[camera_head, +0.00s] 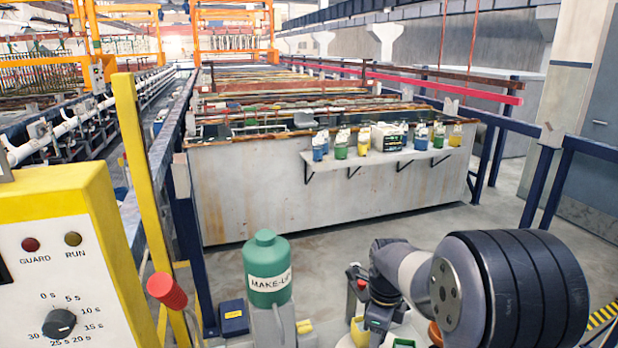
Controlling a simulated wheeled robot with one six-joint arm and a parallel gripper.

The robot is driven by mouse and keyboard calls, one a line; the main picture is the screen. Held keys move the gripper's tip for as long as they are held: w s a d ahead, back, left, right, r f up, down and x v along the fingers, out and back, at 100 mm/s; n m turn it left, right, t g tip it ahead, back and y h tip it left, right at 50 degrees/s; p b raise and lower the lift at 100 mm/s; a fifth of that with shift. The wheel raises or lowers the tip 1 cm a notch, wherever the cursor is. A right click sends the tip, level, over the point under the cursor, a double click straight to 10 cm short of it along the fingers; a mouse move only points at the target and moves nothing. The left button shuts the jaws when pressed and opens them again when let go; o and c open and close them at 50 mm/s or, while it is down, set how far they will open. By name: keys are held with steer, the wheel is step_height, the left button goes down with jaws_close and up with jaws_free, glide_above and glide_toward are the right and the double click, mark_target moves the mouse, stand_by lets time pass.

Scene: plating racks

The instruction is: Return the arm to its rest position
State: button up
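My arm reaches in from the lower right, with its dark ribbed link nearest the camera and a grey wrist beyond it. My gripper (365,297), dark with red parts, is at the wrist's end, low in the picture. It is small and partly covered by the arm, so I cannot tell how far its fingers are apart. Nothing is clearly seen held in it. A yellow container (360,331) shows just below it; I cannot tell whether they touch.
A green "MAKE-UP" bottle (267,270) stands left of my gripper. Beyond are a grey tank (260,190) and a shelf (400,158) of small jugs. Floor at right is clear.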

steer(key=n, duration=1)
stand_by(0.4)
